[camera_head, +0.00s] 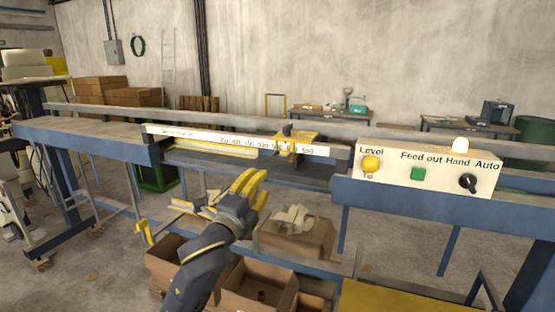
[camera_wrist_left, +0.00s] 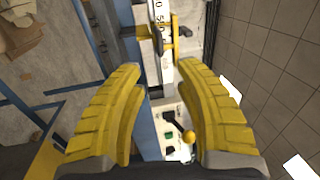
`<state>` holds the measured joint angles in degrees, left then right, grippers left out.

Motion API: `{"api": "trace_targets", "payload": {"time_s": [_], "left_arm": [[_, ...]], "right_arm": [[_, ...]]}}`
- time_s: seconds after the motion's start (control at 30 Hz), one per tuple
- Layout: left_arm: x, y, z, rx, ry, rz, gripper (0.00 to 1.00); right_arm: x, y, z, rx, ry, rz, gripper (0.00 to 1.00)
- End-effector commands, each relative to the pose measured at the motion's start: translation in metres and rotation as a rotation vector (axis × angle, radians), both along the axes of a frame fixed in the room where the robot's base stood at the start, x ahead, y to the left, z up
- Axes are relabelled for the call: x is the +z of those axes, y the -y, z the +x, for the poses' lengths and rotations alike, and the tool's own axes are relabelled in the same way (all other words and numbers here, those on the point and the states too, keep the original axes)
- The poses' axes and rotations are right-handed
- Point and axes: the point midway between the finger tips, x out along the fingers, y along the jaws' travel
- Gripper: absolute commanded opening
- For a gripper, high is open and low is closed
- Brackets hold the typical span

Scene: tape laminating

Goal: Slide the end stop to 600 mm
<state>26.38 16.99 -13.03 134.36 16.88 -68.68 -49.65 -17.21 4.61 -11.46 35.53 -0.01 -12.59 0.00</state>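The end stop (camera_head: 297,143) is a yellow bracket with a dark knob, sitting on the white ruler (camera_head: 210,140) right of its middle. Part of the scale is hidden behind it, and the numbers are too small to read surely. In the left wrist view the end stop (camera_wrist_left: 172,36) lies across the ruler (camera_wrist_left: 163,14), beyond the fingertips. My left gripper (camera_head: 252,181) is in front of and below the rail, left of the end stop and apart from it. In the left wrist view its yellow fingers (camera_wrist_left: 157,70) are spread with nothing between them. My right gripper is not seen.
A control panel (camera_head: 428,172) with a yellow knob, green button and black switch stands right of the ruler. A blue-edged bench (camera_head: 90,137) extends left. Cardboard boxes (camera_head: 258,290) are below the left arm. Open space lies between the gripper and rail.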

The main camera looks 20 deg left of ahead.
Motion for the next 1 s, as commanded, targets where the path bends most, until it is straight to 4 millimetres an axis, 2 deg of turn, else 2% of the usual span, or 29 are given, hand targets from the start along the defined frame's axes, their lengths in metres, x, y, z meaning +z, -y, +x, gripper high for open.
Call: {"api": "trace_targets", "payload": {"time_s": [0.3, 0.6, 0.8, 1.0], "left_arm": [[0.01, 0.007, 0.059, 0.001, 0.0, -0.002, 0.34], [0.018, 0.012, 0.106, 0.0, -0.002, -0.002, 0.34], [0.021, 0.014, 0.126, 0.001, -0.001, -0.001, 0.34], [0.022, 0.015, 0.135, 0.001, -0.001, -0.001, 0.34]], "right_arm": [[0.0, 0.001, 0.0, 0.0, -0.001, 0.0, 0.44], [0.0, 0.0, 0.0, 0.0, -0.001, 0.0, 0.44], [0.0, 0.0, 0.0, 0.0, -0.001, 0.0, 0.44], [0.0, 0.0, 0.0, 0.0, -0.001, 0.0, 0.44]]}}
